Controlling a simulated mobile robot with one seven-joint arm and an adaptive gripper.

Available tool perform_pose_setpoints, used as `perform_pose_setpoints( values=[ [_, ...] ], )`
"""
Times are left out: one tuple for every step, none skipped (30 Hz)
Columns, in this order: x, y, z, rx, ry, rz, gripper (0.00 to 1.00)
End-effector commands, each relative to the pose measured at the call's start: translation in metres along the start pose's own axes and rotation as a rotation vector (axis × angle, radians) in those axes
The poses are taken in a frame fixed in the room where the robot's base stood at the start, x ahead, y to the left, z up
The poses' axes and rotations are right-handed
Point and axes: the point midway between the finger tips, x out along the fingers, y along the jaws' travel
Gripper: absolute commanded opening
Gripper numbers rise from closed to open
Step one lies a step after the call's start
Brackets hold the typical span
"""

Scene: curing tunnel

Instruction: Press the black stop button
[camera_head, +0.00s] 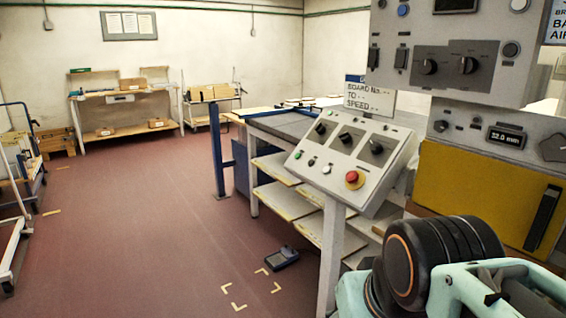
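A tilted grey control panel (352,166) stands on a post right of centre. Its upper row has several black knobs. My arm shows at the bottom right, apart from the dark button in the picture. I cannot make out my gripper's fingers.
A yellow-fronted machine (485,190) and a grey upper control box (445,50) stand at the right. A shelved bench (285,205) is behind the panel. A foot pedal (285,258) lies on the floor near the post. The red floor to the left is mostly clear.

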Motion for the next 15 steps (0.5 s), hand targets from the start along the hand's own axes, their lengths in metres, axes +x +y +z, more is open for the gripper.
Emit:
perform_pose_setpoints(
  values=[
    [0.0, 0.0, 0.0, 0.0, 0.0, 0.0, 0.33],
    [0.0, 0.0, 0.0, 0.0, 0.0, 0.0, 0.3],
    [0.0, 0.0, 0.0, 0.0, 0.0, 0.0, 0.26],
    [0.0, 0.0, 0.0, 0.0, 0.0, 0.0, 0.22],
    [0.0, 0.0, 0.0, 0.0, 0.0, 0.0, 0.19],
    [0.0, 0.0, 0.0, 0.0, 0.0, 0.0, 0.15],
    [0.0, 0.0, 0.0, 0.0, 0.0, 0.0, 0.11],
    [0.0, 0.0, 0.0, 0.0, 0.0, 0.0, 0.08],
    [0.0, 0.0, 0.0, 0.0, 0.0, 0.0, 0.04],
    [0.0, 0.0, 0.0, 0.0, 0.0, 0.0, 0.0],
    [0.0, 0.0, 0.0, 0.0, 0.0, 0.0, 0.0],
    [0.0, 0.0, 0.0, 0.0, 0.0, 0.0, 0.0],
    [0.0, 0.0, 0.0, 0.0, 0.0, 0.0, 0.0],
    [0.0, 0.0, 0.0, 0.0, 0.0, 0.0, 0.0],
    [0.0, 0.0, 0.0, 0.0, 0.0, 0.0, 0.0]
  ],
)
